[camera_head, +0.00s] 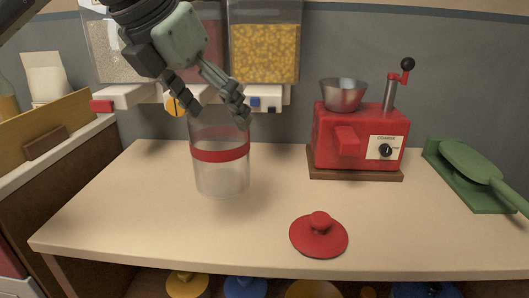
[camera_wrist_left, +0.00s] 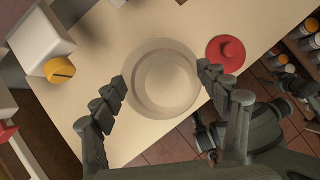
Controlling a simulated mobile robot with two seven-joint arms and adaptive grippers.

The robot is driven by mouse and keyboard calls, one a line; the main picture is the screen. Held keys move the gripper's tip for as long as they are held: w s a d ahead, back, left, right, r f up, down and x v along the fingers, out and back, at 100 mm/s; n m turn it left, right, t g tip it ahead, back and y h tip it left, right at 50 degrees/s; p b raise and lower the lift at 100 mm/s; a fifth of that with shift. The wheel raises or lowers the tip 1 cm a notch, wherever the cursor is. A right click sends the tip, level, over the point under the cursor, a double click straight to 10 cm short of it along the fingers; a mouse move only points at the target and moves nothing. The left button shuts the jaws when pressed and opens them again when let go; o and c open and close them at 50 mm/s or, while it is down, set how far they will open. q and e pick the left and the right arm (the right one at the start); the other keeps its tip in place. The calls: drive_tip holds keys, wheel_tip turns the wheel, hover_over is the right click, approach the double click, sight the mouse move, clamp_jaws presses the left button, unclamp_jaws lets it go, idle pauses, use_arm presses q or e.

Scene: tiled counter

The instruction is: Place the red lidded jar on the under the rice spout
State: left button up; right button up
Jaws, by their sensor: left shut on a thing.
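The clear jar with a red band (camera_head: 220,152) stands upright over the left half of the counter, without its lid. My left gripper (camera_head: 209,108) is shut on its rim from above. I cannot tell whether the jar's base touches the counter. In the left wrist view the jar's round mouth (camera_wrist_left: 162,78) lies between the fingers of my left gripper (camera_wrist_left: 162,82). The red lid (camera_head: 318,235) with its knob lies apart on the counter near the front edge. A dispenser with pale grains (camera_head: 108,55) hangs at the back left, with a red-ended spout (camera_head: 102,106) below it.
A dispenser of yellow pieces (camera_head: 265,50) hangs behind the jar; a yellow knob (camera_head: 174,106) and a blue one (camera_head: 255,102) sit below. The left counter area is clear.

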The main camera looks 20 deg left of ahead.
use_arm(q)
drive_tip(key=w+d+b+x, duration=0.1)
drive_tip(key=x, duration=0.9)
drive_tip(key=shift+w+d, duration=0.2)
drive_tip(key=shift+d, duration=0.05)
use_arm(e)
drive_tip(key=r, duration=0.3)
drive_tip(key=shift+w+d+r, duration=0.15)
drive_tip(key=shift+d+r, duration=0.1)
drive_tip(key=shift+r, duration=0.1)
use_arm(q)
drive_tip(key=o, duration=1.9)
drive_tip(key=shift+c, duration=0.2)
use_arm(e)
drive_tip(key=shift+a+f, duration=0.15)
drive_tip(key=shift+f, duration=0.35)
